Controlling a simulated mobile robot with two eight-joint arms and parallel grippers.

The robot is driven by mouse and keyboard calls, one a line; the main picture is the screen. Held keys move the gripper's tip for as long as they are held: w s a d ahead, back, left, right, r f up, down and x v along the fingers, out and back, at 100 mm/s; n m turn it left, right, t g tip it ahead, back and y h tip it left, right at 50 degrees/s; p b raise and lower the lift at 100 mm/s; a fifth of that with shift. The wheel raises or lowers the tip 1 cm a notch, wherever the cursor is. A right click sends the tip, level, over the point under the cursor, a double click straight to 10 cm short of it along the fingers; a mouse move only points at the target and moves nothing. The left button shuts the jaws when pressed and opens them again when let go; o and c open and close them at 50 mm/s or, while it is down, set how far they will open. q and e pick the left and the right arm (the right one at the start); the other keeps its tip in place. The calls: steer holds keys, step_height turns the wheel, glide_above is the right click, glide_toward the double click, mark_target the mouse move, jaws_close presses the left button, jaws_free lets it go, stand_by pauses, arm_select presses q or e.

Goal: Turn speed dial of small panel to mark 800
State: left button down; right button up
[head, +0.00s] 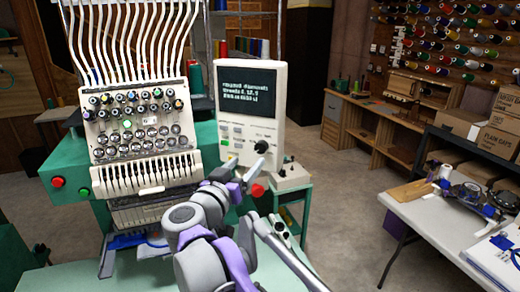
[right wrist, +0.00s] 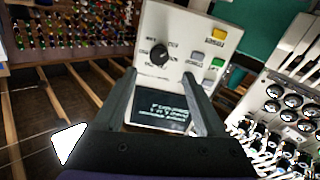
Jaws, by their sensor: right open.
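The small panel (head: 247,108) is a cream box with a dark screen, fixed beside the embroidery machine. Its black round speed dial (head: 261,146) sits low on the right of the panel face. In the right wrist view, the dial (right wrist: 159,55) shows with small marks around it, too blurred to read, and I cannot tell which mark it points to. My right gripper (head: 252,172) is just below and in front of the dial. In the right wrist view, its open fingers (right wrist: 160,76) lie either side of the line to the dial, apparently not around it. My left gripper is out of view.
A red knob (head: 257,190) is close below my gripper. The embroidery machine (head: 135,140) stands to the left. A white table (head: 425,225) with clutter is at right, with open floor between.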

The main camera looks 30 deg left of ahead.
mark_target(260, 149)
steer(key=w, duration=0.4)
steer(key=w+p, duration=0.1)
steer(key=w, duration=0.1)
steer(key=shift+w+a+r, duration=0.1)
steer(key=shift+w+a, duration=0.25)
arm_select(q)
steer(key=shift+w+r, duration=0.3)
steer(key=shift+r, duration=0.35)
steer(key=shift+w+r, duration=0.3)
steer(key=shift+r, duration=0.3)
arm_select(e)
steer(key=shift+w+a, duration=0.1)
steer(key=shift+w, duration=0.6)
steer(key=shift+c, duration=0.3)
jaws_close()
